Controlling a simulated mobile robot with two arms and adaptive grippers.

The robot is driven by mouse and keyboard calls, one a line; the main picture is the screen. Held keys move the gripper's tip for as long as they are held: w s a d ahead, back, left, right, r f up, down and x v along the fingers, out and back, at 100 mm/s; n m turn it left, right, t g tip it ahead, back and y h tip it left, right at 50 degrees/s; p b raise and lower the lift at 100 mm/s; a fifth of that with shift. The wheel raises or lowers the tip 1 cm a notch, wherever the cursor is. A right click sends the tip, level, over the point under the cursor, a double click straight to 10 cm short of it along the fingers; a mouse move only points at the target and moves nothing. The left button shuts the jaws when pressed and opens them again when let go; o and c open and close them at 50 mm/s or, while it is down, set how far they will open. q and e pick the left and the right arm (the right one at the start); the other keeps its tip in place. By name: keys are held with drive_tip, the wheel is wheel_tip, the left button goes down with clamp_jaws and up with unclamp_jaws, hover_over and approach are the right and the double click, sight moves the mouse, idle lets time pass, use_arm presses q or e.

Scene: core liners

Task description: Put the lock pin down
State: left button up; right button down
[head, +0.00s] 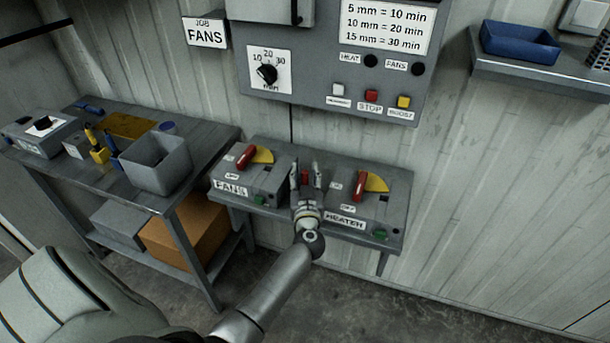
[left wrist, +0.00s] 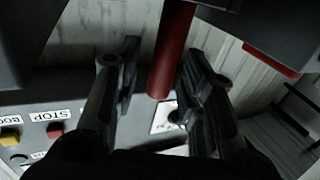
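My left gripper (head: 306,168) is between the FANS switch box (head: 232,187) and the HEATER switch box (head: 372,215), above the grey wall shelf. Its two fingers are apart. A small red piece (head: 305,178) shows between them. In the left wrist view, a smooth red rod (left wrist: 171,52) lies between the spread fingers of the left gripper (left wrist: 160,90), with a gap to the left finger. My right gripper is not in view.
Both switch boxes have red handles and yellow quadrants. A wall panel (head: 312,75) with a dial and buttons is above. A workbench (head: 205,150) with a grey bin (head: 157,170) stands left. A shelf with a blue tray (head: 520,45) is at upper right.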

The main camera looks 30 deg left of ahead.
use_arm(q)
drive_tip(key=v, duration=1.2)
drive_tip(key=s+d+f+m+g+h, duration=0.1)
drive_tip(key=s+d+f+m+h, duration=0.25)
drive_tip(key=f, duration=0.65)
drive_tip(key=s+d+f+m+g+h, duration=0.15)
drive_tip(key=d+f+h, duration=0.3)
drive_tip(key=f, duration=0.45)
drive_tip(key=s+d+f+m+h, duration=0.3)
drive_tip(key=s+d+f, duration=0.1)
drive_tip(key=f, duration=0.6)
drive_tip(key=s+f+m+g+h, duration=0.1)
drive_tip(key=s+f+g, duration=0.4)
drive_tip(key=s+f, duration=0.7)
drive_tip(key=s+a+f+g, duration=0.1)
drive_tip(key=s+f+g, duration=0.1)
drive_tip(key=s, duration=0.5)
drive_tip(key=s+a+f+g+y, duration=0.1)
drive_tip(key=s+a+f+g, duration=0.1)
drive_tip(key=s, duration=0.5)
drive_tip(key=s+a+f+g, duration=0.2)
drive_tip(key=s+f, duration=0.1)
drive_tip(key=s, duration=0.5)
drive_tip(key=shift+f+m, duration=0.3)
drive_tip(key=shift+f, duration=0.05)
drive_tip(key=shift+s, duration=0.1)
